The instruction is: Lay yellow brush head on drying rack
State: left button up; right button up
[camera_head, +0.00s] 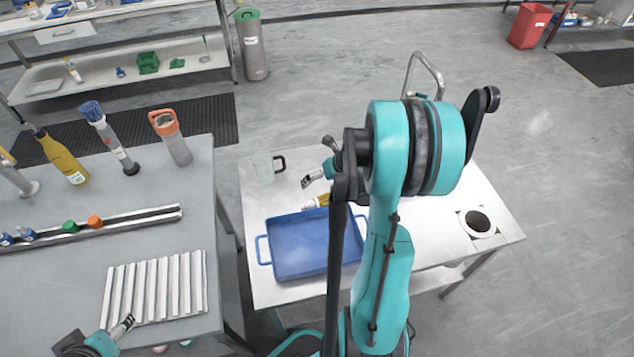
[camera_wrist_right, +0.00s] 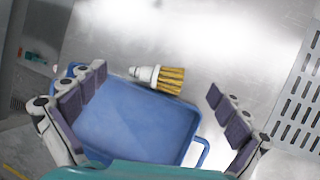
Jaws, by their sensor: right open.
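The yellow brush head (camera_head: 318,201) has yellow bristles and a white ferrule. It lies on the metal counter just beyond the far edge of the blue tray (camera_head: 300,245). In the right wrist view the brush head (camera_wrist_right: 168,79) appears between the spread fingers of my right gripper (camera_wrist_right: 160,95), which is open and empty. In the head view my right arm hides part of the tray and counter. The drying rack appears to be the white slatted rack (camera_head: 155,288) on the left table. My left gripper (camera_head: 124,324) is by its near edge; its finger opening is unclear.
A round hole (camera_head: 478,222) is at the counter's right side. Bottles, including a yellow one (camera_head: 62,157), and a rail (camera_head: 120,221) occupy the left table behind the rack. A gap separates the table and counter.

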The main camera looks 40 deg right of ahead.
jog(key=s+a+r+m+t, duration=0.1)
jog(key=s+a+r+m, duration=0.1)
jog(key=a+r+m, duration=0.55)
jog(key=s+a+r+m, duration=0.3)
jog(key=a+m, duration=0.7)
jog(key=m, duration=0.3)
jog(key=s+a+r+m+t, duration=0.15)
jog(key=a+r+m, duration=0.35)
jog(key=a+m, duration=0.5)
jog(key=m+g+p, duration=0.5)
jog(key=g, duration=0.3)
send_over(316, 200)
jog(key=shift+h, duration=0.3)
jog(key=f, duration=1.7)
jog(key=shift+w+d+f, duration=0.15)
jog(key=shift+d+f, duration=0.05)
jog(key=shift+f, duration=0.15)
notch_tip(316, 200, down, 3)
jog(key=shift+r+b, duration=0.15)
jog(key=shift+b, duration=0.5)
notch_tip(316, 200, down, 6)
jog(key=shift+a+r+b, duration=0.1)
jog(key=shift+r+b, duration=0.15)
jog(key=shift+b, duration=0.85)
jog(key=shift+r, duration=0.15)
jog(key=shift+c, duration=0.3)
